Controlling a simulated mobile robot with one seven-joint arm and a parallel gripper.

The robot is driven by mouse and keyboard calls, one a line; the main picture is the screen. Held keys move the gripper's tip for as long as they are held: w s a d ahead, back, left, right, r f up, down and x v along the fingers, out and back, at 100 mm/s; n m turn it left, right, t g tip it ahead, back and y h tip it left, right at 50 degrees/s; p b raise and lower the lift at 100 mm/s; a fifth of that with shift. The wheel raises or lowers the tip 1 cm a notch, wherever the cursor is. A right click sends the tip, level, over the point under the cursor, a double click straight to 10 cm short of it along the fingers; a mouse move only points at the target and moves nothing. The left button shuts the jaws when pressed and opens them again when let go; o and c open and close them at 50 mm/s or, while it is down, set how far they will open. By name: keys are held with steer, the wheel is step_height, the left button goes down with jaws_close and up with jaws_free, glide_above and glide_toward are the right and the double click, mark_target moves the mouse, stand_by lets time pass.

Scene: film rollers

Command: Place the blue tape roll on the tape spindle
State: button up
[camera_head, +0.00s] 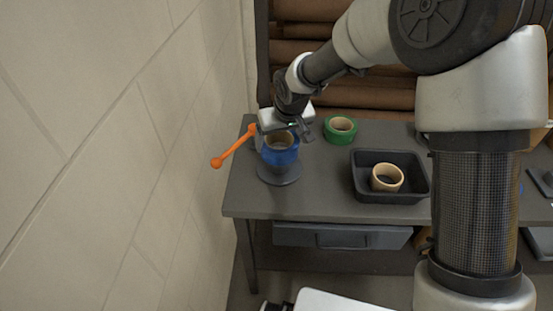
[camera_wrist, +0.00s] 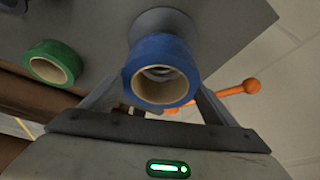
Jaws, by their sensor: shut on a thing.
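The blue tape roll (camera_head: 281,157) is in my gripper (camera_head: 284,139), directly above the grey base of the tape spindle (camera_head: 278,176). In the wrist view the blue roll (camera_wrist: 152,48) sits between the two fingers of my gripper (camera_wrist: 160,86), which are shut on its sides. The spindle's round grey base (camera_wrist: 165,18) shows behind the roll. A grey shape shows through the roll's hole, so the roll appears roughly in line with the spindle. Whether the roll is around the post or just above it, I cannot tell.
An orange lever with a ball end (camera_head: 234,146) sticks out left of the spindle, near the wall. A green tape roll (camera_head: 341,129) lies on the table (camera_head: 318,187) to the right. A black tray (camera_head: 417,198) holds a tan roll (camera_head: 387,178).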

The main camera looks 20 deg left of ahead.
steer(key=shift+f+b, duration=0.3)
steer(key=shift+f, duration=2.7)
steer(key=shift+f, duration=0.15)
steer(key=o, duration=1.2)
